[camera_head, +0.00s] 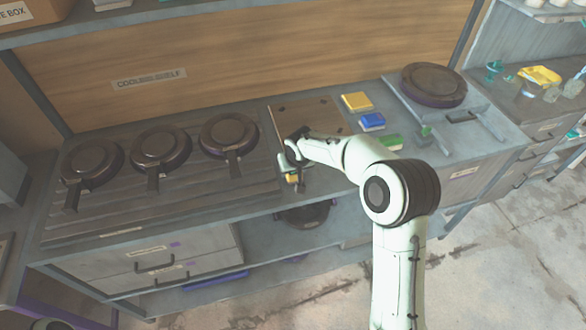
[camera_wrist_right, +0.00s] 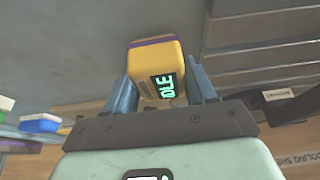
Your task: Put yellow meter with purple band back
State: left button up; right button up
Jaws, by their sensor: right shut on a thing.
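The yellow meter with a purple band (camera_wrist_right: 155,65) is between the two fingers of my right gripper (camera_wrist_right: 162,90) in the right wrist view. Its dark display reads "IDLE" in green, and the purple band runs along its far end. In the head view my right gripper (camera_head: 291,168) is over the front edge of the bench, left of the arm, and a small part of the yellow meter (camera_head: 292,178) shows there. My left gripper is not in view.
A wooden board (camera_head: 322,118) lies behind my right gripper. Yellow (camera_head: 357,101), blue (camera_head: 372,121) and green (camera_head: 388,142) blocks lie right of it. Several round dark pans (camera_head: 160,147) stand on the left rack. A round plate (camera_head: 433,84) sits at the right.

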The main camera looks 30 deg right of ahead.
jog(key=o, duration=0.8)
jog(key=shift+f, duration=0.2)
jog(key=o, duration=0.4)
jog(key=shift+r, duration=0.1)
jog(key=shift+r, duration=0.15)
jog(key=v, duration=1.2)
jog(key=shift+s+a, duration=0.1)
